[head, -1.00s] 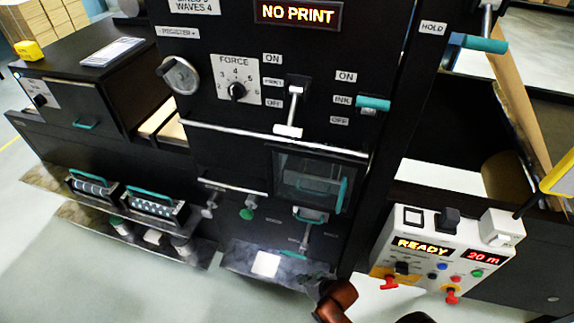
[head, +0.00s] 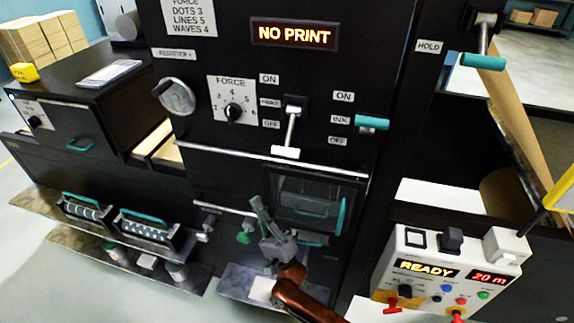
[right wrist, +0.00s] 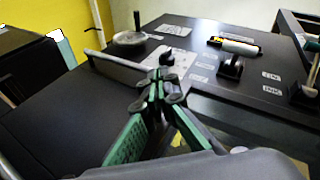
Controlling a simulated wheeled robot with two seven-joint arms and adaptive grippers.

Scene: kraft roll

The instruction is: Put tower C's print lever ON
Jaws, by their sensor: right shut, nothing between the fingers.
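The print lever (head: 291,125) is on the black tower front, between ON, PRINT and OFF labels. Its white-ended handle hangs down, beside and below OFF. The display (head: 294,34) above reads NO PRINT. No tower letter is readable. My right gripper (head: 256,200) is below the lever, in front of the lower tower, shut and empty, apart from the lever. In the right wrist view its fingertips (right wrist: 165,82) are together, and the lever's dark mount (right wrist: 231,66) shows beyond them, its handle unclear. My left gripper is not in view.
The ink lever (head: 372,122) with a teal handle is right of the print lever. The force knob (head: 233,111) and register wheel (head: 175,96) are left. A metal rail (head: 230,158) crosses below. A control box (head: 440,270) reading READY is lower right.

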